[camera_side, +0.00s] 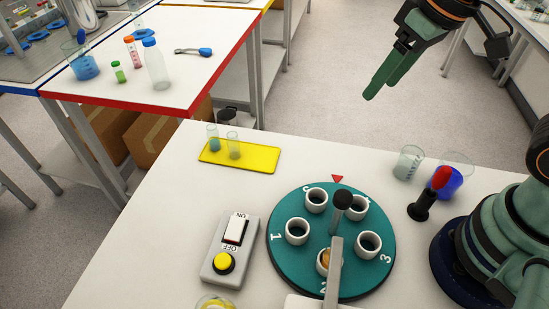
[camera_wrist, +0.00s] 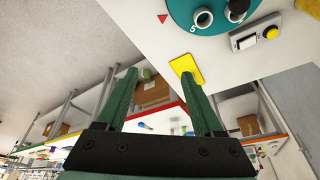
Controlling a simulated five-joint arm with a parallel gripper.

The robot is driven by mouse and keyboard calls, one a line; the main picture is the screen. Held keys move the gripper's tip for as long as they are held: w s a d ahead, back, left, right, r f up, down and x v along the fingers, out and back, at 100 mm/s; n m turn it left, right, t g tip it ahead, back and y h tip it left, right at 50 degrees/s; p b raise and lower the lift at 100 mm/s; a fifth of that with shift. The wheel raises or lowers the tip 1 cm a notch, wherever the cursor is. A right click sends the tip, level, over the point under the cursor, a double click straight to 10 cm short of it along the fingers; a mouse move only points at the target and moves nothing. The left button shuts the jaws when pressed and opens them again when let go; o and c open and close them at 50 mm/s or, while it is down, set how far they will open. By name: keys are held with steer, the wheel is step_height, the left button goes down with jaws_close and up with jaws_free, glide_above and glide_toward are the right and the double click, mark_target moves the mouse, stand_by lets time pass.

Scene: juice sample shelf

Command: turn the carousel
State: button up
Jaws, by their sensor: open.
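The carousel (camera_side: 290,265) is a teal disc on the white table, carrying several white cups and printed numbers. The front cup, near the number 2, holds something orange-brown (camera_side: 325,258). A grey post or arm with a black knob (camera_side: 343,200) rises over the disc and hides part of it. A red triangle (camera_side: 337,179) lies on the table at its far edge. My gripper (camera_side: 384,85) is high beyond the table's far edge, open and empty, away from the carousel. In the wrist view the carousel (camera_wrist: 178,12) is partly cut off at the top, beyond the open fingers (camera_wrist: 158,78).
A switch box (camera_side: 221,268) with a yellow button stands left of the carousel. A yellow mat (camera_side: 262,158) with two vials lies behind. Glass beakers (camera_side: 409,162) and a red-topped black handle (camera_side: 425,207) stand to the right. Another bench (camera_side: 200,30) holds labware.

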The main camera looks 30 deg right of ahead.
mark_target(344, 195)
steer(key=s+a+n+g+h, duration=0.1)
steer(key=s+a+n+g, duration=0.15)
steer(key=a, duration=0.35)
steer(key=s+a+n+g, duration=0.1)
steer(key=s+a, duration=0.3)
steer(key=a, duration=0.2)
steer(key=f, duration=1.2)
steer(key=shift+s+a+f, duration=0.1)
steer(key=shift+s+f, duration=0.15)
steer(key=shift+f, duration=0.05)
jaws_close()
